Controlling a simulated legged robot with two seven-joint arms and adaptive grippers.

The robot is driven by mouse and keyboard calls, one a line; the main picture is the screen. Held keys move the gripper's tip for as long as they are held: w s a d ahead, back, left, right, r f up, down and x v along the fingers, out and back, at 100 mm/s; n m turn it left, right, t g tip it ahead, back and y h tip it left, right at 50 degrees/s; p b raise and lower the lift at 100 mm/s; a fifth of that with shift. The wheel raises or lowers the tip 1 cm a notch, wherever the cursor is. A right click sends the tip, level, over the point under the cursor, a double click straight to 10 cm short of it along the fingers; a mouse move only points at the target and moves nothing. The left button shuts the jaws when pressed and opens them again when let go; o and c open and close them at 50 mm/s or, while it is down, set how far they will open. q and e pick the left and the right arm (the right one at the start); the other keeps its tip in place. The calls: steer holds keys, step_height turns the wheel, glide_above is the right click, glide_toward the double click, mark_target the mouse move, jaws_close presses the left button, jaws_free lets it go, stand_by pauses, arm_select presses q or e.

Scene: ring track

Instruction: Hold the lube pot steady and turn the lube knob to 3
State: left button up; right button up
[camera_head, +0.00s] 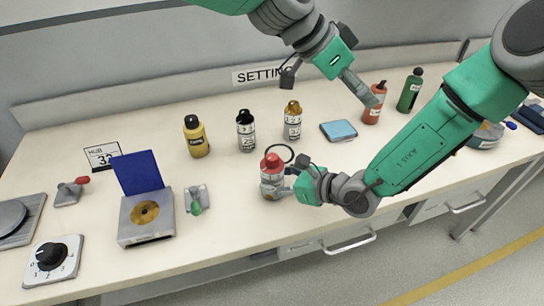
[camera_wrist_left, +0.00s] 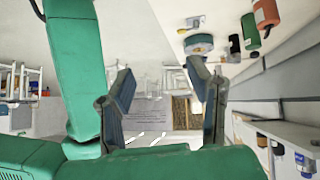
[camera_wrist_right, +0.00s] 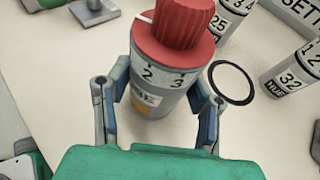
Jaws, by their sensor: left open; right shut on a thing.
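The lube pot (camera_head: 272,184) is a grey bottle with a red knob (camera_head: 272,161) on top, standing upright near the table's front edge. In the right wrist view the pot (camera_wrist_right: 155,95) shows the digits 2 and 3 under the ribbed red knob (camera_wrist_right: 182,20). A white mark shows on the knob's left side, away from the 3. My right gripper (camera_head: 283,186) is shut around the pot's body, one finger on each side in the right wrist view (camera_wrist_right: 160,108). My left gripper (camera_head: 374,98) is open and empty, above the table's back right. Its spread fingers show in the left wrist view (camera_wrist_left: 163,100).
Numbered bottles (camera_head: 246,131) (camera_head: 292,121) and a yellow bottle (camera_head: 197,137) stand behind the pot. A black ring (camera_head: 281,153) is beside it. A dial (camera_head: 52,258) and a box with a blue lid (camera_head: 146,216) are at left. A blue pad (camera_head: 338,131) lies at back right.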

arm_select(q)
steer(key=w+d+r+n+t+h, duration=0.25)
steer(key=w+r+n+t, duration=0.35)
steer(key=n, duration=0.3)
steer(key=w+a+r+n+t+y, duration=0.1)
steer(key=w+a+n+t+y, duration=0.1)
steer(key=w+a+n, duration=0.35)
steer(key=n+g+y, duration=0.9)
steer(key=n+y, duration=0.1)
steer(key=n, duration=0.6)
glide_toward(267, 156)
steer(key=shift+h, duration=0.25)
step_height(267, 156, down, 9)
steer(key=shift+s+d+f, duration=0.1)
steer(key=shift+f, duration=0.1)
steer(key=shift+a+f, duration=0.25)
steer(key=shift+f, duration=0.2)
